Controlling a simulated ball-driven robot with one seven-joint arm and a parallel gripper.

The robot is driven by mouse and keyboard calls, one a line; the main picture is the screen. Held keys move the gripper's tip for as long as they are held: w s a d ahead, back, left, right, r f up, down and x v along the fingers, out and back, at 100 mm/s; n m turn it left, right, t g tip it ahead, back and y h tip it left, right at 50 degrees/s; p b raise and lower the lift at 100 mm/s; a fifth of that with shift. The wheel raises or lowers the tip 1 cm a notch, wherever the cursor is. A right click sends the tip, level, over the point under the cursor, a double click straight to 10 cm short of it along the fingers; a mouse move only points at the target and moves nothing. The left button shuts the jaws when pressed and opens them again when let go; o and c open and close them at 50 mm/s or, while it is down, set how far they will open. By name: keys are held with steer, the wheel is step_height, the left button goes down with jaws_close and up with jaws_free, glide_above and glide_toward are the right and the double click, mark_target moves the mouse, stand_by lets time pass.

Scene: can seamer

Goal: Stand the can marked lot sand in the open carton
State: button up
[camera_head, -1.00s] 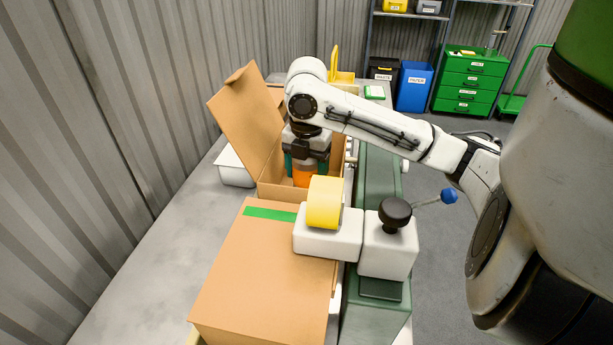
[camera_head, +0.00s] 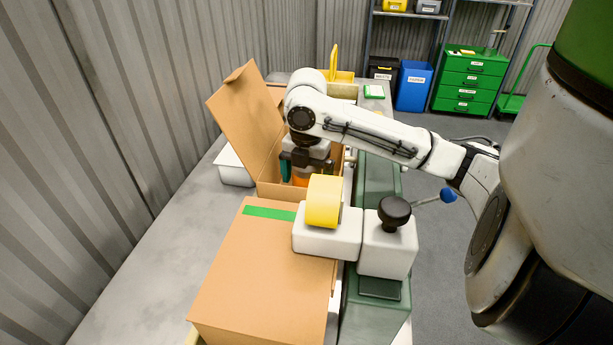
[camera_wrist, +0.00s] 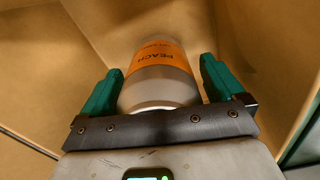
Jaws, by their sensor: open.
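A can (camera_wrist: 160,75) with a grey body and an orange label reading PEACH stands between my gripper's fingers in the wrist view. In the head view my gripper (camera_head: 301,170) is down in the carton. The can's base is hidden.
A closed carton (camera_head: 255,270) with green tape stands in front. A white tray (camera_head: 234,168) sits left of the open carton.

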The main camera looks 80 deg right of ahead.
step_height(320, 180, up, 12)
steer(key=shift+r, duration=0.15)
stand_by(0.4)
stand_by(1.3)
